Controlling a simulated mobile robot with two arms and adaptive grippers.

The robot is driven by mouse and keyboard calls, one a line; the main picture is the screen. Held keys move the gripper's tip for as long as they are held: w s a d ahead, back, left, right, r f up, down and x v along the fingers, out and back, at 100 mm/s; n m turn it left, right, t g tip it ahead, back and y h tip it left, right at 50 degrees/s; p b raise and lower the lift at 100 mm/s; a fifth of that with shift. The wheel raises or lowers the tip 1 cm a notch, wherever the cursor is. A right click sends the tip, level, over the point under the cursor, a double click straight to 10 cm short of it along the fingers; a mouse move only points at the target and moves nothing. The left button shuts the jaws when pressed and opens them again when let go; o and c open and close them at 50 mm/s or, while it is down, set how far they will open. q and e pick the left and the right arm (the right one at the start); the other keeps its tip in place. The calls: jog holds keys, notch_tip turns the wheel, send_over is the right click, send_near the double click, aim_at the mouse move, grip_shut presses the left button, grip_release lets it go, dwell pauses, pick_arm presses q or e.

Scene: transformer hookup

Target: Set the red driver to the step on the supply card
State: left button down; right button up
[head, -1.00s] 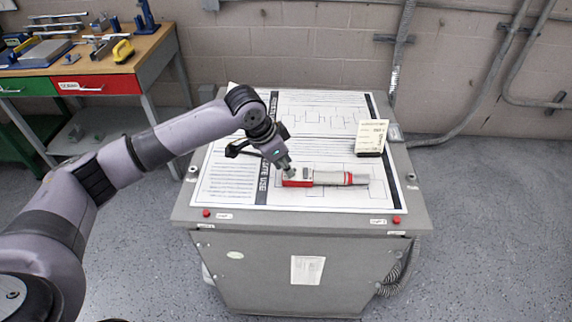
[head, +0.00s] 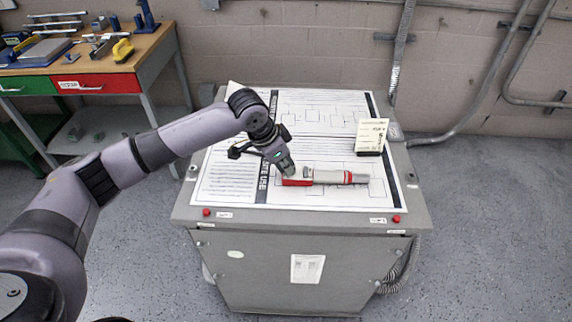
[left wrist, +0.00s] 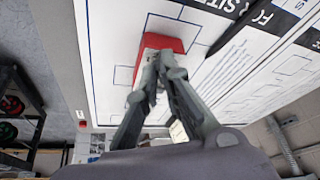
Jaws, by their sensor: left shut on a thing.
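The red driver (head: 330,177) lies on its side on the printed sheet on top of the grey cabinet. It has a red end at the left and a pale body with a red band. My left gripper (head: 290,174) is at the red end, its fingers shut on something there. In the left wrist view the closed fingers (left wrist: 158,62) meet at the red end (left wrist: 160,45) and hide what they grip. The supply card (head: 371,135) stands upright in a dark base at the back right of the cabinet top; its writing is too small to read. My right gripper is not in view.
The grey cabinet (head: 300,222) has a red button near each front corner. A workbench (head: 120,72) with tools and a yellow-handled item stands at the back left. Conduits run along the wall. The sheet right of the driver is clear.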

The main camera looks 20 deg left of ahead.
pick_arm(q)
jog(key=m+p, duration=0.2)
jog(key=p, duration=0.1)
jog(key=shift+w+a+r+g, duration=0.1)
jog(key=shift+r+g, duration=0.2)
jog(key=shift+g, duration=0.1)
jog(key=shift+f+m+h+p, duration=0.1)
jog(key=shift+m+h+p, duration=0.2)
jog(key=shift+m+p, duration=0.1)
jog(key=shift+w+f+m+g, duration=0.15)
jog(key=shift+m+g, duration=0.25)
jog(key=shift+m, duration=0.5)
jog(key=shift+w+a+m, duration=0.1)
jog(key=shift+m, duration=0.4)
jog(key=c, duration=1.8)
grip_release()
jog(key=shift+o, duration=0.2)
